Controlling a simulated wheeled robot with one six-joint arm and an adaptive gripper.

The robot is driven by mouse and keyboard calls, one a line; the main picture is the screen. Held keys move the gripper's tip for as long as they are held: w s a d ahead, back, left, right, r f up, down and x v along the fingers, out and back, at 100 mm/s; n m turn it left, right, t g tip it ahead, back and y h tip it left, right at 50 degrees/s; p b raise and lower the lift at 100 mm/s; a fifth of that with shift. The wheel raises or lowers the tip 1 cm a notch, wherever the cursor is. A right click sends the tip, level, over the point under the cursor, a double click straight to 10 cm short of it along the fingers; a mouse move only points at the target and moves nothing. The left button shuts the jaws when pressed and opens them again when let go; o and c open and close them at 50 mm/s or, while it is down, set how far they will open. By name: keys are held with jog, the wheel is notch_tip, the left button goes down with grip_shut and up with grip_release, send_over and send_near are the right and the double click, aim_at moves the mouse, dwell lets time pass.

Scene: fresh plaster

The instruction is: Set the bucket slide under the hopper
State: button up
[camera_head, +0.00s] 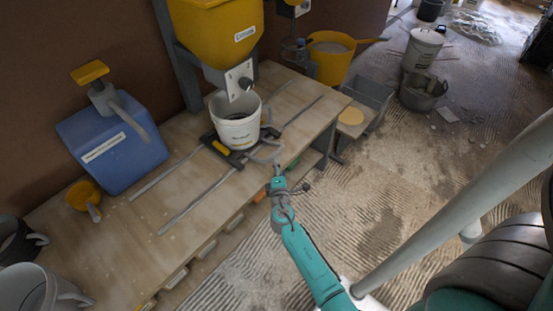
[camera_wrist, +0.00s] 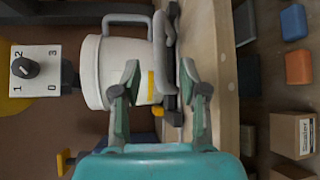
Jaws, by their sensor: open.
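The yellow hopper (camera_head: 215,35) hangs over the workbench. A white bucket (camera_head: 236,130) stands upright on the dark bucket slide (camera_head: 212,143), just below and in front of the hopper's outlet; exact alignment is unclear. The slide sits on two grey rails and has a grey loop handle (camera_head: 268,153) toward the bench's front edge. My gripper (camera_head: 278,172) is open, close in front of this handle. In the wrist view, turned sideways, my open fingers (camera_wrist: 158,80) spread before the bucket (camera_wrist: 94,70) and the handle (camera_wrist: 160,42). I cannot tell whether they touch.
A dial plate (camera_wrist: 36,70) is on the hopper. A yellow tub (camera_head: 330,62) is behind right. The floor right of the bench has free room.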

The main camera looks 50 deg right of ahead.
jog(key=shift+v, duration=2)
jog(key=s+a+m+t+y, duration=0.1)
jog(key=s+a+m+y, duration=0.5)
jog(key=s+a, duration=1.3)
jog(key=s+a+r+m+t+y, duration=0.1)
jog(key=s+a+r+m+y, duration=0.1)
jog(key=s+a+r, duration=0.2)
jog(key=s+a+r+m+t+y, duration=0.1)
jog(key=s+a+r+m+y, duration=0.1)
jog(key=s+r, duration=0.9)
notch_tip(320, 180, up, 4)
jog(key=shift+s+a+f+m+y, duration=0.2)
jog(key=shift+a+m+y, duration=0.1)
jog(key=shift+a+y, duration=0.6)
jog(key=shift+o, duration=0.3)
